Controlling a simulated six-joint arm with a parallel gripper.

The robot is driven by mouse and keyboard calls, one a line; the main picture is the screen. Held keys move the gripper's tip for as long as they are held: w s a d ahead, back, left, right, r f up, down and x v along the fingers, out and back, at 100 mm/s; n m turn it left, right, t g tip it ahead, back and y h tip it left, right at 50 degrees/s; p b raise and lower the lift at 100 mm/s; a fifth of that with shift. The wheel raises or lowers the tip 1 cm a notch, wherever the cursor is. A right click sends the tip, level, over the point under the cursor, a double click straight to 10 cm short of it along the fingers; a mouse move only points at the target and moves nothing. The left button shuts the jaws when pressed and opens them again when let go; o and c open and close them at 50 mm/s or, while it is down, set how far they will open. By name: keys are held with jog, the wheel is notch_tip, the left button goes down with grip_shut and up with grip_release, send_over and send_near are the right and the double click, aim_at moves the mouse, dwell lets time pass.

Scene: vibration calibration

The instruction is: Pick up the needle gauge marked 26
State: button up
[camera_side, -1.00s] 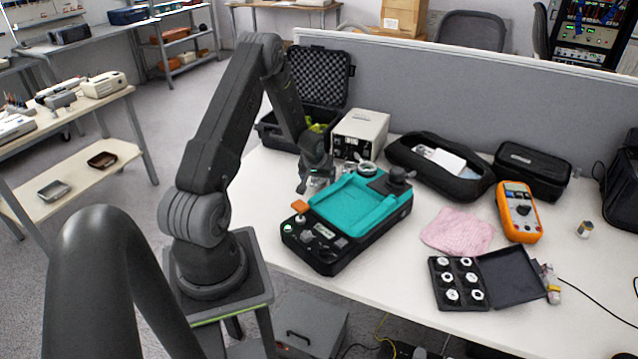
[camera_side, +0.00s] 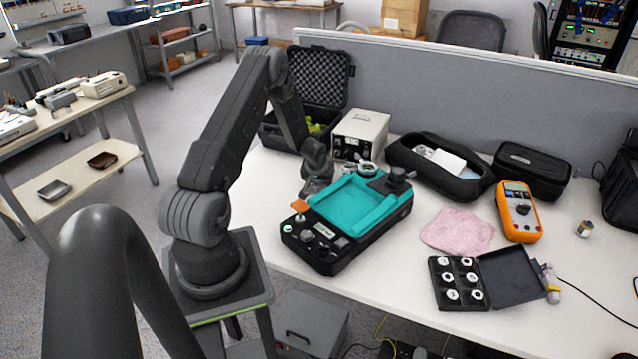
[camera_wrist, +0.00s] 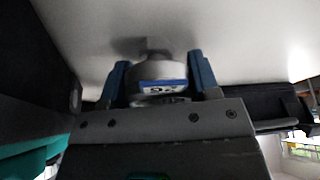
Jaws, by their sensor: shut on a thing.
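In the wrist view my gripper (camera_wrist: 160,76) has its two blue fingers on either side of a small round grey gauge (camera_wrist: 160,70). The gauge has a blue and white label whose digits appear upside down and read as 26. A pale tabletop lies beyond it; I cannot tell whether the gauge touches it. In the side view my gripper (camera_side: 317,186) is low over the table at the left edge of the teal-topped machine (camera_side: 362,203). The gauge is not discernible there.
A white instrument box (camera_side: 360,134) stands behind my gripper, with an open foam-lined case (camera_side: 318,78) at its left. A round metal item (camera_side: 367,168) sits at the machine's back edge. The pink cloth (camera_side: 457,231), multimeter (camera_side: 519,212) and weight case (camera_side: 512,277) lie to the right.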

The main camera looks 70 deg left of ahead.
jog(key=shift+c, duration=1.2)
jog(key=shift+r, duration=0.1)
notch_tip(320, 180, up, 14)
